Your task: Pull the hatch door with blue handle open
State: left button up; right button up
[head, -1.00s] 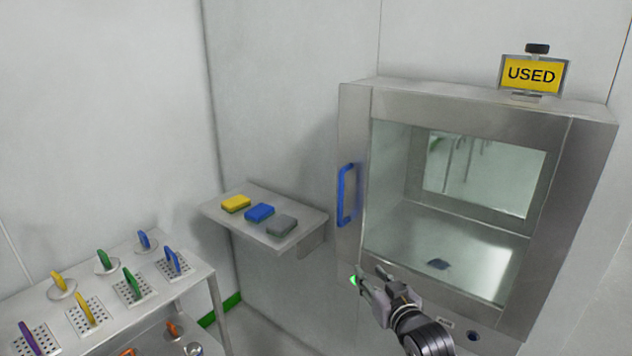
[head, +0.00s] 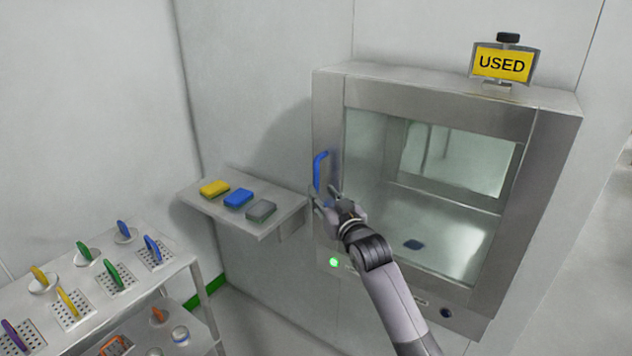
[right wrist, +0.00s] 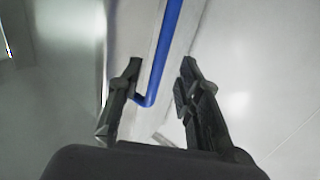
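The hatch (head: 420,100) is a steel box on the wall with a glass-paned door, which looks closed. Its blue handle (head: 320,170) stands upright on the left side of the door frame. My right gripper (head: 322,200) is at the lower end of the handle in the head view and hides part of it. In the right wrist view the gripper (right wrist: 158,80) is open, with the blue handle (right wrist: 163,55) running between its two fingers, nearer the left finger. I cannot tell whether either finger touches it. My left gripper is in no view.
A wall shelf (head: 275,222) left of the hatch holds yellow, blue and grey sponges (head: 238,197). A rack (head: 185,262) with coloured-handled tools stands at lower left. A "USED" sign (head: 503,64) stands on the hatch. A green light (head: 334,262) glows below the handle.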

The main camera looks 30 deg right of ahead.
aim_at(317, 187)
jog(key=shift+w+d+p, duration=0.25)
jog(key=shift+w, duration=1.05)
jog(key=shift+w+d+p, duration=0.2)
jog(key=shift+w+d, duration=0.05)
jog(key=shift+w, duration=1)
jog(key=shift+c, duration=0.6)
grip_shut()
